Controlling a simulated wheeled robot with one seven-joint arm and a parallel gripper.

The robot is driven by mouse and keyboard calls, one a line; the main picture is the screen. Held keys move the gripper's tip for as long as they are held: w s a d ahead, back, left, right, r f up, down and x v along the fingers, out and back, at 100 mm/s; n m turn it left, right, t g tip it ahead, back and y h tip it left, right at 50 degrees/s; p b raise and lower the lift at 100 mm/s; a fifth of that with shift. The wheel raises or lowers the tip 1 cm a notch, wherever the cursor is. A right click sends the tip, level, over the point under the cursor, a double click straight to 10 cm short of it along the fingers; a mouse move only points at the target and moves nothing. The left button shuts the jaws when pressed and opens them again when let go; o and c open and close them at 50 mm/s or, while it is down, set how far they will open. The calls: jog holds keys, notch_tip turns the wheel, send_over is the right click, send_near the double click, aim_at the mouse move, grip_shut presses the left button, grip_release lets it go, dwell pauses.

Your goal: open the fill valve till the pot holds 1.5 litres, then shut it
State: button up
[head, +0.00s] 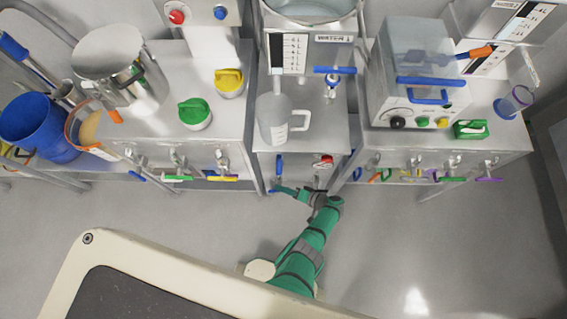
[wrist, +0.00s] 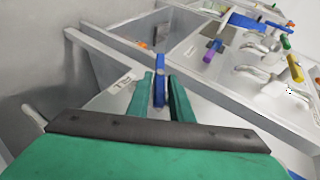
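A steel pot (head: 310,10) stands at the top of the middle bench, only partly in view. Below it is a white scale plate (head: 290,53) with litre marks; I cannot read a level. A tap with a blue bar handle (head: 334,70) is right of the plate. A clear jug (head: 273,118) stands on the bench below. A blue lever (head: 279,165) is upright on the bench front. I cannot tell which handle is the fill valve. My gripper (head: 283,190) is low at this front. In the wrist view its fingers (wrist: 161,85) stand apart on either side of a blue handle (wrist: 159,88).
A red-handled fitting (head: 323,161) is right of the lever. The left bench front carries green (head: 177,178) and yellow (head: 222,178) handles; the right bench carries several more. A blue bucket (head: 38,127) stands far left. The floor (head: 400,250) in front is clear.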

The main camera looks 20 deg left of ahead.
jog(key=shift+o, duration=1.2)
jog(key=shift+d, duration=0.2)
jog(key=v, duration=1)
jog(key=shift+d, duration=0.15)
jog(key=shift+s+r, duration=0.1)
